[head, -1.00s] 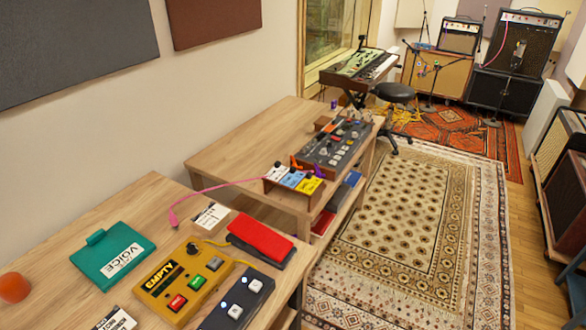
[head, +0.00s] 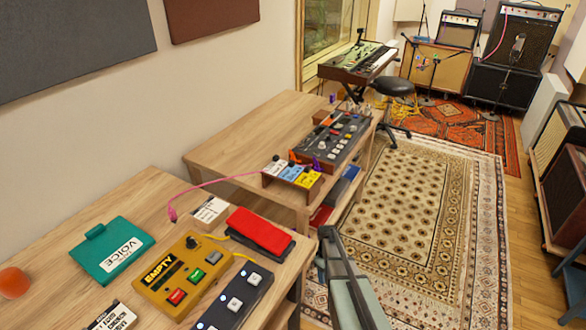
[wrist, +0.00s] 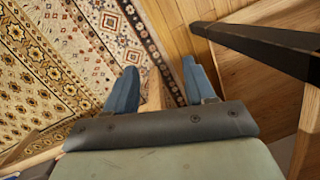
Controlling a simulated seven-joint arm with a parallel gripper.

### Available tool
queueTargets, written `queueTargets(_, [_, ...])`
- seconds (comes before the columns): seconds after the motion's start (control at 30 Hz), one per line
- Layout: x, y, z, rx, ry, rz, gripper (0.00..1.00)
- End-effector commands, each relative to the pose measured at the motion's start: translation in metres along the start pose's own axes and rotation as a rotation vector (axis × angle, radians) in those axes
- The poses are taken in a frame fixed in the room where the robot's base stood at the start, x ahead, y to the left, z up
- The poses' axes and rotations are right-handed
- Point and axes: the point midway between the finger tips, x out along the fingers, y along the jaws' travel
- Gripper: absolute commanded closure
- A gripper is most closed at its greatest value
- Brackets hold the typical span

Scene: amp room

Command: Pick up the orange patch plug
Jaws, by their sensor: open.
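A small orange plug (head: 294,158) seems to stand at the back of the small box with white, blue and yellow labels, on the far wooden table in the head view. It is tiny there, and its lower part is hard to make out. My gripper (wrist: 160,88) is open and empty in the wrist view, its two blue fingers apart over the floor. In the head view my arm (head: 347,285) is at the lower right, beside the tables and well short of the plug. The plug is not visible in the wrist view.
The labelled box (head: 291,177) sits by a dark pedal unit (head: 330,140) on the far table. A purple plug (head: 317,165) is close by. A pink plug (head: 172,213) trails a cable from the near table. Pedals crowd the near table; the far table's left part is clear.

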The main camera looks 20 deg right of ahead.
Motion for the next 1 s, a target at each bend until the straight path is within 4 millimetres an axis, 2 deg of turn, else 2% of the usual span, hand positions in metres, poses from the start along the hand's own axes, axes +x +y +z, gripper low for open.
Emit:
queueTargets(0.03, [-0.014,0.028,-0.017,-0.019,0.026,0.027,0.46])
queueTargets(0.2, [-0.07,0.106,-0.051,-0.098,0.097,0.119,0.46])
queueTargets(0.37, [-0.131,0.178,-0.075,-0.171,0.151,0.213,0.46])
queueTargets(0.5, [-0.188,0.237,-0.088,-0.229,0.184,0.299,0.46])
queueTargets(0.7, [-0.27,0.3,-0.105,-0.314,0.215,0.419,0.46])
queueTargets(0.9, [-0.353,0.342,-0.124,-0.397,0.233,0.537,0.46])
queueTargets(1.0, [-0.386,0.357,-0.13,-0.429,0.235,0.583,0.46])
